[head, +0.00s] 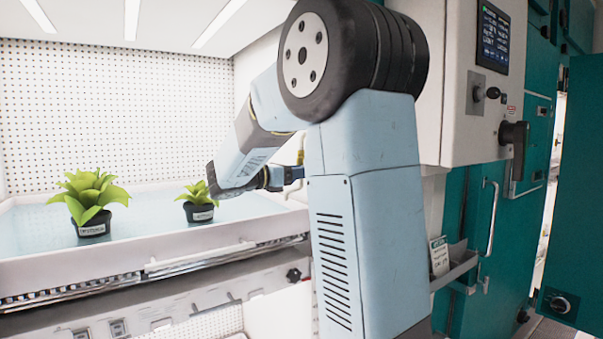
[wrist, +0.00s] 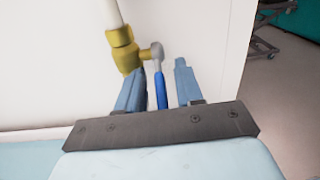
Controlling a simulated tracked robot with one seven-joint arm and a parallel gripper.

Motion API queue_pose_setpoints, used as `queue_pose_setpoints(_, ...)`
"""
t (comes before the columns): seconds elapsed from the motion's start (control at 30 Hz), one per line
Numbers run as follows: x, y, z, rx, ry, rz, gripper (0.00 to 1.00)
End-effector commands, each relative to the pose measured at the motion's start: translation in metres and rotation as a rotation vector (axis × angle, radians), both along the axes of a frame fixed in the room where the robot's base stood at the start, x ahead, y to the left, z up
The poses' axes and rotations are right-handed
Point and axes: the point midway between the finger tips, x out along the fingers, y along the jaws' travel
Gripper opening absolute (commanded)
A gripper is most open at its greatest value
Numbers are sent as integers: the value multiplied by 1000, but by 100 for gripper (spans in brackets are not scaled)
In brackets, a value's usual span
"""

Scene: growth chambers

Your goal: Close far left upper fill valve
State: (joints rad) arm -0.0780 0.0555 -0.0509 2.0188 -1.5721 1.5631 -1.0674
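The fill valve is a yellow brass body (wrist: 124,50) on a pale pipe against a white wall in the wrist view. Its blue lever handle (wrist: 161,90) points down towards me from a grey pivot. My gripper (wrist: 162,84) is open, with one finger on each side of the blue handle. The handle is closer to the left finger, with a wider gap to the right one; whether it touches the left finger I cannot tell. In the head view my gripper (head: 285,178) is beside the white wall past the tray, and a small yellow part of the valve (head: 300,156) shows above it.
A white grow tray (head: 120,255) holds two potted plants; the smaller plant (head: 198,203) stands close to my arm. A control cabinet (head: 470,120) and an open teal door (head: 575,200) are on the right. Floor shows at the wrist view's upper right.

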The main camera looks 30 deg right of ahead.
Motion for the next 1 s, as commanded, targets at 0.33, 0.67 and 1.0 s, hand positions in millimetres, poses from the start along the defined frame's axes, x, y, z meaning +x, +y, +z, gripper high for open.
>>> queue_pose_setpoints(0.33,0,-4,0,0,0,0,36)
queue_pose_setpoints(0.67,0,-4,0,0,0,0,7)
queue_pose_setpoints(1.0,0,-4,0,0,0,1,0)
